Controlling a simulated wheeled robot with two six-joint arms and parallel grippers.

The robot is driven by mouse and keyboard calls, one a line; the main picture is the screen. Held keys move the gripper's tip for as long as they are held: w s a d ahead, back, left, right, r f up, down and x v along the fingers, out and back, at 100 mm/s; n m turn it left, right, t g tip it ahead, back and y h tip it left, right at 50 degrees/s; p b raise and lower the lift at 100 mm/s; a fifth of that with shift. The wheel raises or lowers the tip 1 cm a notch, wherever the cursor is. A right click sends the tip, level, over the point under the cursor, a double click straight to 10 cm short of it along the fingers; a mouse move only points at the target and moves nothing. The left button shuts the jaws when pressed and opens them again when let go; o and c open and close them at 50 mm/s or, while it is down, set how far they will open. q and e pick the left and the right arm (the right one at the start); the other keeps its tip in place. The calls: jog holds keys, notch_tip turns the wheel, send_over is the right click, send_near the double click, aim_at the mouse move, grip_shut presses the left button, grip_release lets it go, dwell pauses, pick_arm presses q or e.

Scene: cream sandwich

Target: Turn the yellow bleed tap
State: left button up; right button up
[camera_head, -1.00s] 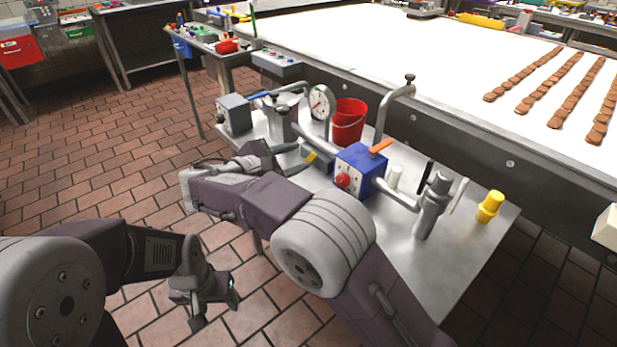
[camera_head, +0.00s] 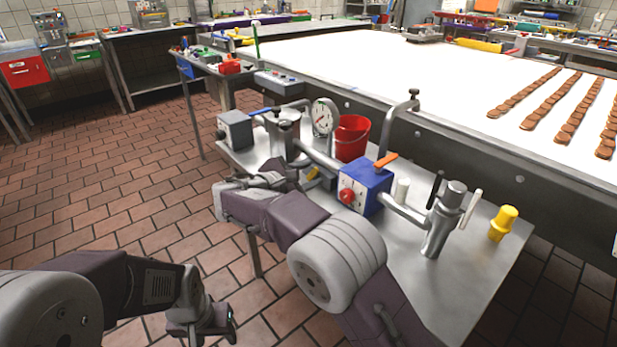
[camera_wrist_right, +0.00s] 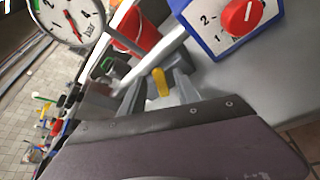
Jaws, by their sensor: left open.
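The yellow bleed tap (camera_head: 313,173) shows as a small yellow lever on the pump rig, left of the blue box, partly hidden in the head view. In the right wrist view the yellow lever (camera_wrist_right: 160,83) stands between the two grey fingers of my right gripper (camera_wrist_right: 159,90). The fingers look apart, with a gap on each side of the lever. In the head view my right gripper (camera_head: 296,178) is low over the metal table at the tap. My left gripper (camera_head: 215,332) is open and empty over the floor, at the bottom left.
The blue box (camera_head: 364,187) with a red knob and orange lever sits right of the tap. A pressure gauge (camera_head: 323,117), a red bucket (camera_head: 352,138) and grey pipes stand close behind. A yellow-topped object (camera_head: 503,223) is on the metal table (camera_head: 400,275) at right.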

grip_shut()
jog(key=m+b, duration=0.1)
jog(key=b, duration=0.2)
jog(key=f+m+t+b, duration=0.1)
jog(key=b, duration=0.3)
jog(key=s+f+m+t+b, duration=0.1)
jog(key=b, duration=0.2)
jog(key=shift+d+f+m+b, duration=0.15)
jog(key=shift+d+m+b, duration=0.15)
jog(key=shift+d, duration=0.1)
jog(key=shift+s+m+b, duration=0.15)
jog(key=shift+m+b, duration=0.15)
jog(key=shift+b, duration=0.2)
jog(key=shift+r, duration=0.3)
grip_release()
